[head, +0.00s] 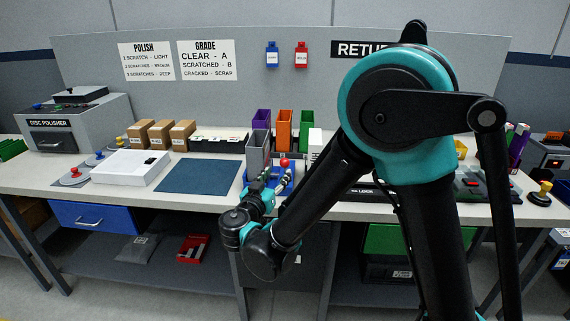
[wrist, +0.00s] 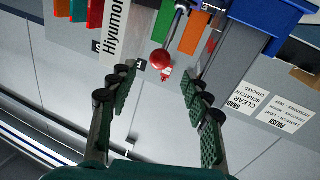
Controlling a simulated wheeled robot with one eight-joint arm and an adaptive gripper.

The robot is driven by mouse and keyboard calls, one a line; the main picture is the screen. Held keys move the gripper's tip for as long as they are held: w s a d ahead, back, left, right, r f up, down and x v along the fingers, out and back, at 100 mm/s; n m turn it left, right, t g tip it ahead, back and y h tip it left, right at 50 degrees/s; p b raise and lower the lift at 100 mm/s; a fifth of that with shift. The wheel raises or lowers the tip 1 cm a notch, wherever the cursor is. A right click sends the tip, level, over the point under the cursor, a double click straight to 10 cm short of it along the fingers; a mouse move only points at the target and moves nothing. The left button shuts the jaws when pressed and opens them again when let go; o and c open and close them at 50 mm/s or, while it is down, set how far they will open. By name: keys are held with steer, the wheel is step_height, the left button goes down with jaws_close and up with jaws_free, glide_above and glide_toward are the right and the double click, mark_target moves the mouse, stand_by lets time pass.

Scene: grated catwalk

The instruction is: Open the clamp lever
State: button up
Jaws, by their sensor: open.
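A metal lever (wrist: 176,27) with a red ball knob (wrist: 160,59) shows at the top middle of the wrist view; it looks like the clamp lever. The red knob also shows in the head view (head: 284,162), just past my gripper (head: 277,184). In the wrist view my gripper (wrist: 157,89) is open and empty. Its two green-padded fingers are spread to either side, with the knob in line with the gap between them, beyond the tips. The knob appears apart from both fingers. The lever's base is mostly hidden in the head view.
Purple, orange and green bins (head: 284,128) and a grey bin (head: 257,152) stand close behind the knob. A blue tray (wrist: 270,16) is beside it. A dark blue mat (head: 198,175) and a white box (head: 131,165) lie on the bench to the left. A back panel rises behind.

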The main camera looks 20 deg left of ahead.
steer(key=w, duration=0.8)
steer(key=shift+w, duration=0.1)
jaws_close()
